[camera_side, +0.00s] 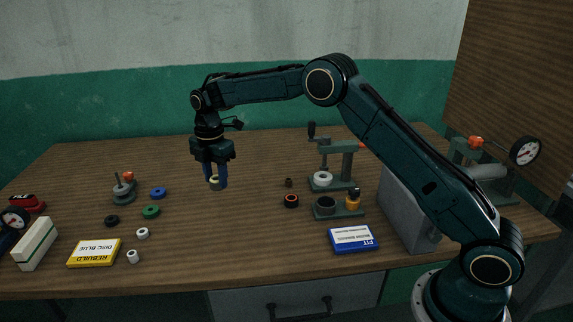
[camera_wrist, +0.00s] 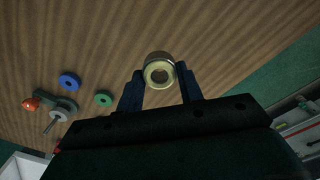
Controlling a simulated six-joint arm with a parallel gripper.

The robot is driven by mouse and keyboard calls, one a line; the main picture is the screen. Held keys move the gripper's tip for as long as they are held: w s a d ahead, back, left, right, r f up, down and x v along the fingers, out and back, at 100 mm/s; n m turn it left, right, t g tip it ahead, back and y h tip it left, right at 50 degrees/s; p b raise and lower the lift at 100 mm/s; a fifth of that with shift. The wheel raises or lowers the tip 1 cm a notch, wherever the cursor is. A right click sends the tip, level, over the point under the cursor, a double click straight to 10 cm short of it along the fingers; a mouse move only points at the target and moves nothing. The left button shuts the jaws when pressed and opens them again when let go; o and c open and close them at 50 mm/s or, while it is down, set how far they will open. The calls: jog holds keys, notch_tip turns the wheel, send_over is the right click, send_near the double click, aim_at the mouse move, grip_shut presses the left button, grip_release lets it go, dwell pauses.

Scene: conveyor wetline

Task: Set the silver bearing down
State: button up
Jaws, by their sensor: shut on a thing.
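My gripper (camera_side: 215,178) hangs pointing down above the left middle of the wooden table. Its two blue fingers are shut on a round bearing with a hole through it, the silver bearing (camera_side: 214,183). In the wrist view the bearing (camera_wrist: 160,70) sits between the fingertips of my gripper (camera_wrist: 161,80), its ring face toward the camera with a pale gold tint. In the side view the fingers hide part of it. I cannot tell exactly how high it is above the table.
Left of the gripper are a blue ring (camera_side: 158,193), a green ring (camera_side: 151,211), a black ring (camera_side: 112,220) and a post fixture (camera_side: 123,188). A yellow box (camera_side: 93,253) lies in front. A press (camera_side: 335,165) stands right. Bare table (camera_side: 240,235) lies between.

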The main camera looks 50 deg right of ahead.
aim_at(222, 216)
jog(key=shift+f, duration=4.75)
jog(key=shift+f, duration=0.15)
jog(key=o, duration=1.1)
notch_tip(222, 216, up, 12)
jog(key=shift+f, duration=0.1)
jog(key=shift+r, duration=0.3)
